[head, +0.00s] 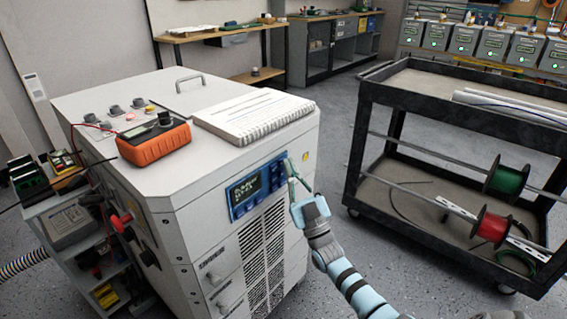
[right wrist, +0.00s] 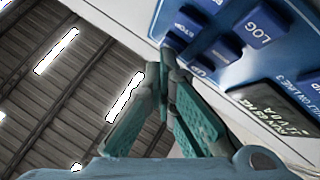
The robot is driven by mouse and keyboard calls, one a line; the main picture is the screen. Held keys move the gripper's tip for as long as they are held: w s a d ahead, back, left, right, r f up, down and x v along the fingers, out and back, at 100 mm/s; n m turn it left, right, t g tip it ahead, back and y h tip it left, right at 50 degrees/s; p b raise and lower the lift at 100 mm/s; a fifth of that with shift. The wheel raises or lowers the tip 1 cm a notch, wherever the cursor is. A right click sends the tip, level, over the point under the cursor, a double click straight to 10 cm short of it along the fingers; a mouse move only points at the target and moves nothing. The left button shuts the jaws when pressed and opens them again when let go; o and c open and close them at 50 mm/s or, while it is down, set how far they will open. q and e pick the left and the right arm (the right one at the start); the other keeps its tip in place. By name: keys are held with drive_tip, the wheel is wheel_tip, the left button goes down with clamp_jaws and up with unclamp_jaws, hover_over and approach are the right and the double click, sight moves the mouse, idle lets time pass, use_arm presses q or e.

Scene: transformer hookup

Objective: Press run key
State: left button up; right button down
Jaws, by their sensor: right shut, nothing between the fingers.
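A blue control panel (head: 233,212) with a dark lit screen (head: 246,190) is on the front of the large grey cabinet (head: 175,225). My right gripper (head: 289,166) is shut and empty, its fingertips at the panel's upper right end. In the right wrist view, the teal fingers (right wrist: 165,72) come together close to the panel's blue keys. A key marked LOG (right wrist: 262,24) and several smaller keys show there. Their labels are tilted, and I cannot make out one reading run. Whether the fingertips touch a key I cannot tell. My left gripper is not in view.
An orange meter (head: 155,148) and a spiral notebook (head: 255,118) lie on the cabinet top. A black cart (head: 375,100) with red and green wire spools stands to the right. Grey floor is clear between cabinet and cart.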

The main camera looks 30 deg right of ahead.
drive_tip(key=shift+s+d+p, duration=0.2)
drive_tip(key=shift+s+p, duration=0.3)
drive_tip(key=shift+s, duration=0.2)
drive_tip(key=s+p, duration=0.1)
drive_tip(key=s, duration=0.1)
drive_tip(key=s+d+p, duration=0.1)
drive_tip(key=s+p, duration=0.1)
drive_tip(key=shift+s+d, duration=0.2)
drive_tip(key=shift+s, duration=0.2)
drive_tip(key=shift+w+f, duration=0.1)
idle(0.7)
